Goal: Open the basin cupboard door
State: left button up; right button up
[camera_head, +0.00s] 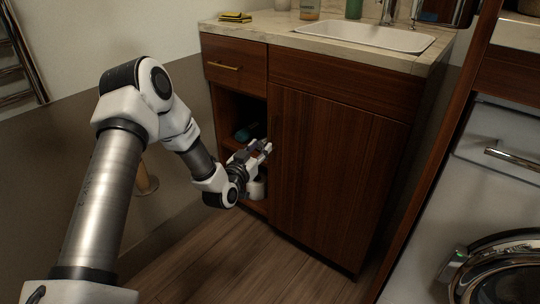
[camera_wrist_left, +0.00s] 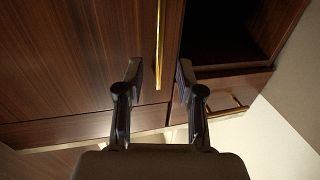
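The basin cupboard door (camera_head: 335,165) is dark wood and looks shut, beneath the sink counter. My left gripper (camera_head: 264,149) is at the door's left edge, in front of the open shelf space. In the left wrist view, the door (camera_wrist_left: 75,55) fills the left side and carries a thin vertical gold handle (camera_wrist_left: 160,35). My left gripper (camera_wrist_left: 158,72) is open there, with the end of the handle showing between its two fingers. I cannot tell whether they touch it. The handle is not clear in the head view. My right gripper is not in view.
A sink (camera_head: 365,35) is set in the counter. A washing machine (camera_head: 500,268) stands at right. The wooden floor (camera_head: 250,270) is clear in front.

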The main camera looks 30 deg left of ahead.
pick_arm(q)
jog(key=b, duration=0.3)
send_over(270, 155)
jog(key=shift+w+a, duration=0.15)
jog(key=shift+w, duration=0.05)
grip_shut()
